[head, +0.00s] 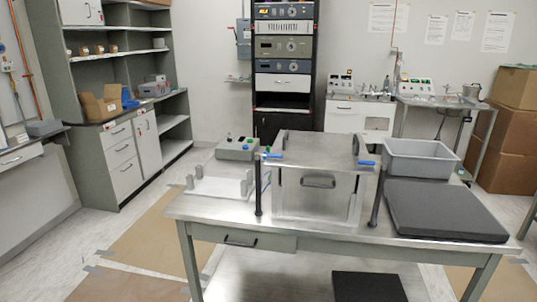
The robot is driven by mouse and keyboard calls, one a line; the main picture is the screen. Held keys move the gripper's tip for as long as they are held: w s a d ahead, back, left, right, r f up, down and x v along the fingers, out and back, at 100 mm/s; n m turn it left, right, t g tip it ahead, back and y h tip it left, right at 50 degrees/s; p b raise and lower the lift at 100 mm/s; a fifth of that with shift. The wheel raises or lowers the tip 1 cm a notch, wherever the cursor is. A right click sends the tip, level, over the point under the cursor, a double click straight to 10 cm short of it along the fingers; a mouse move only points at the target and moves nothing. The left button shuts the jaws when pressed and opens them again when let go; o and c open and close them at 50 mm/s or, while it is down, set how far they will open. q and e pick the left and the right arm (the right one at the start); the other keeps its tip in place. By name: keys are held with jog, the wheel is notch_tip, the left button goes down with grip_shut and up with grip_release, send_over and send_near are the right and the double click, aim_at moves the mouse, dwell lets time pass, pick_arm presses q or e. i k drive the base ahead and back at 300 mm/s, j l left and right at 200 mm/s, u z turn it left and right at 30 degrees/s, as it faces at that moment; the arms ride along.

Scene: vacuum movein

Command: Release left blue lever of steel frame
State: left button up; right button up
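The steel frame (288,200) stands on the metal table, with a flat top plate and a front panel with a dark handle (318,181). The left blue lever (271,155) is at the frame's upper left front corner, beside the top of a black upright rod (258,187). It points roughly sideways toward the right. A second blue lever (367,163) is at the upper right corner, near another black rod (377,198). Neither of my grippers shows in the head view.
The metal table (225,212) also holds a grey bin (420,170), a dark flat pad (443,212), a white bracketed tray (215,190) and a control box (237,150). Brown sheets (150,240) cover the floor to the left. A tall instrument rack (285,75) stands behind.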

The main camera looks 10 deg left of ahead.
aim_at(257, 156)
jog(key=i+j+u, duration=0.1)
jog(key=j, duration=0.3)
jog(key=i+j+u, duration=0.1)
jog(key=j, duration=0.3)
jog(key=i+j, duration=0.2)
jog(key=j, duration=0.15)
jog(key=i+j+u, duration=0.15)
jog(key=j, duration=0.25)
jog(key=i+j+u, duration=0.1)
jog(key=j, duration=0.25)
